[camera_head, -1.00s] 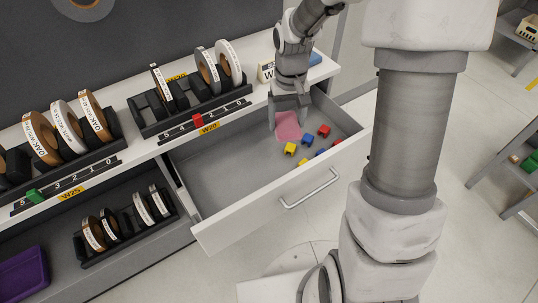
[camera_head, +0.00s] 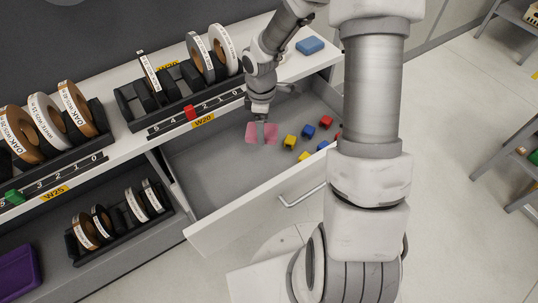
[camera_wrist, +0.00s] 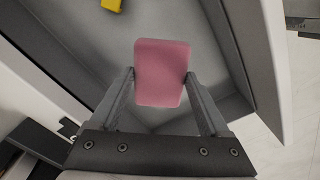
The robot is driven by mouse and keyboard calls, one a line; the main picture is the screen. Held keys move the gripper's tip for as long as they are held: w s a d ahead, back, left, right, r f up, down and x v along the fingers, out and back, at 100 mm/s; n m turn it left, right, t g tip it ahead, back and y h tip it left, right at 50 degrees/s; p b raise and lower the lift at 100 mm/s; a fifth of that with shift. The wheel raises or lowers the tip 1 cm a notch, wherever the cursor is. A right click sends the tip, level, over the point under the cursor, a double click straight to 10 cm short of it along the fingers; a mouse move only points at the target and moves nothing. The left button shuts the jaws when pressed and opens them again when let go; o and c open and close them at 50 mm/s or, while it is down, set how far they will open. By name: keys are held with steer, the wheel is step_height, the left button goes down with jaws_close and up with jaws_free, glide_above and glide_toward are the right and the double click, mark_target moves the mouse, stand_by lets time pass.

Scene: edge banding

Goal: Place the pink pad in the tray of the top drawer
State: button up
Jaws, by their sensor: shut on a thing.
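The pink pad (camera_head: 262,132) is a flat, rounded rectangle. It also shows in the wrist view (camera_wrist: 161,72) between the two fingertips, which touch its sides. My gripper (camera_head: 262,128) is shut on it, inside or just over the open top drawer (camera_head: 215,165). In the wrist view my gripper (camera_wrist: 161,78) has the drawer's grey floor behind the pad. I cannot tell whether the pad touches that floor. The fingers hide part of the pad in the head view.
Yellow (camera_head: 290,142), blue (camera_head: 308,131) and red (camera_head: 326,122) blocks lie in the drawer to the pad's right. The drawer's left part is bare. Racks of edge-band rolls (camera_head: 180,95) and a blue pad (camera_head: 310,45) are on the counter above.

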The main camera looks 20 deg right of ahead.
step_height(320, 180, down, 6)
steer(key=a+n+b, duration=0.1)
steer(key=n, duration=0.6)
steer(key=n+b, duration=0.2)
steer(key=b, duration=0.3)
glide_above(238, 195)
step_height(238, 195, down, 8)
steer(key=shift+f, duration=0.1)
steer(key=shift+a+f+b, duration=0.1)
steer(key=shift+f+b, duration=0.9)
steer(key=shift+f, duration=0.9)
steer(key=shift+f, duration=0.15)
steer(key=o, duration=1.2)
steer(key=shift+c, duration=0.2)
